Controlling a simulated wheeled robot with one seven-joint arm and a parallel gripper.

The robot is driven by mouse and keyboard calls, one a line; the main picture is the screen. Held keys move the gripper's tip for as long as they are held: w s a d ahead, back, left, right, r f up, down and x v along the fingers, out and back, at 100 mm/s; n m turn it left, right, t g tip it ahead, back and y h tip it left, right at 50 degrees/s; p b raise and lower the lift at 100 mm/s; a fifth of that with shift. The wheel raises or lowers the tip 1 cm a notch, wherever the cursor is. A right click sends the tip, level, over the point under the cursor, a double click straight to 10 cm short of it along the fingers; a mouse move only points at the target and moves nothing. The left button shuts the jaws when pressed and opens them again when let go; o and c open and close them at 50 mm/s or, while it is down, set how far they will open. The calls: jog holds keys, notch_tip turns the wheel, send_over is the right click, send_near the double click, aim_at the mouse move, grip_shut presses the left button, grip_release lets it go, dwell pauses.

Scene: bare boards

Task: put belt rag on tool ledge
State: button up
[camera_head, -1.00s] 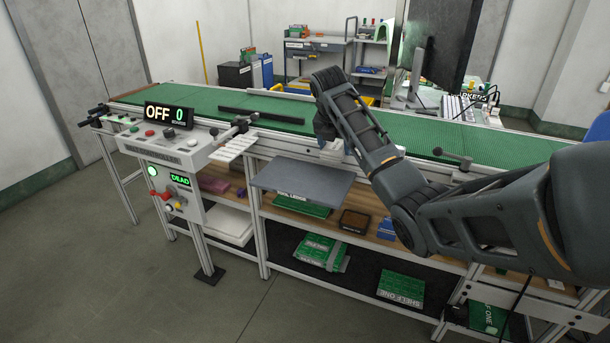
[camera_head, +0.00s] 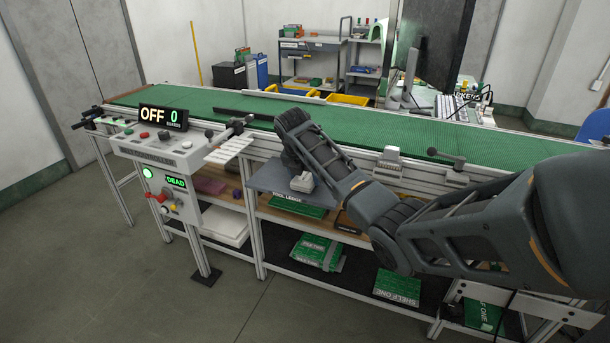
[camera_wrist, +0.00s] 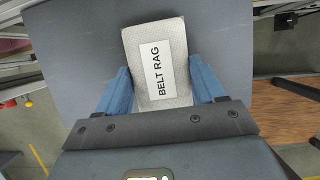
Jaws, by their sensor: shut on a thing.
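The belt rag (camera_wrist: 168,85) is a light grey, flat block-like pad with a white label reading BELT RAG. In the wrist view it sits between the two blue fingers of my gripper (camera_wrist: 161,70), which is shut on it. In the head view the rag (camera_head: 302,183) shows below my wrist, over the right part of the tool ledge (camera_head: 265,180). The ledge is a flat grey plate at the front of the conveyor, and it also fills much of the wrist view (camera_wrist: 75,60). I cannot tell whether the rag touches the plate.
The green conveyor belt (camera_head: 400,130) runs behind the ledge. A control panel (camera_head: 165,150) reading OFF stands left, with a white slatted piece (camera_head: 230,150) beside it. A grey box-like fitting (camera_head: 390,160) is on the conveyor's front rail. Shelves with green packs (camera_head: 318,251) lie below.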

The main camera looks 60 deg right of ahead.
jog(key=o, duration=0.9)
jog(key=shift+f, duration=0.1)
jog(key=shift+o, duration=0.2)
jog(key=v, duration=1.2)
